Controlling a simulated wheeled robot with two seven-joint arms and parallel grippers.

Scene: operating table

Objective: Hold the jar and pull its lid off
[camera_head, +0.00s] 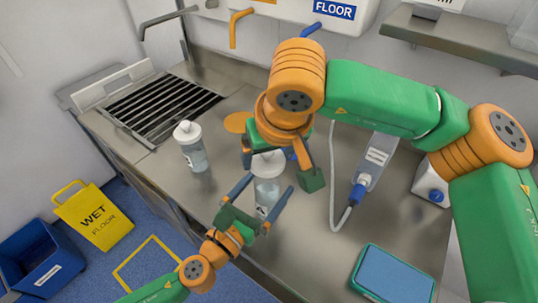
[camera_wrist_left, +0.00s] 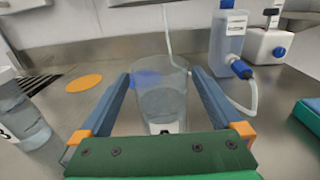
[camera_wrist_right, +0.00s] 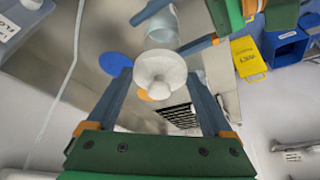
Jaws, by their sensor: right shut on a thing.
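The clear jar (camera_head: 266,192) stands upright on the steel table. My left gripper (camera_head: 262,194) has one finger on each side of it, open. In the left wrist view the jar (camera_wrist_left: 161,97) lies between the fingers, and its rim shows bare with no lid on it. The white knobbed lid (camera_head: 268,163) is above the jar, between the fingers of my right gripper (camera_head: 277,165), which is shut on it. In the right wrist view the lid (camera_wrist_right: 159,72) is upright between the fingers, nearer the camera than the jar (camera_wrist_right: 162,27).
A second, lidded jar (camera_head: 191,149) stands to the left by a drain grate (camera_head: 160,107). An orange disc (camera_head: 236,122) and a blue disc (camera_wrist_right: 115,64) lie flat on the table. A bottle with a tube (camera_head: 372,160) and a blue tray (camera_head: 392,274) are at right.

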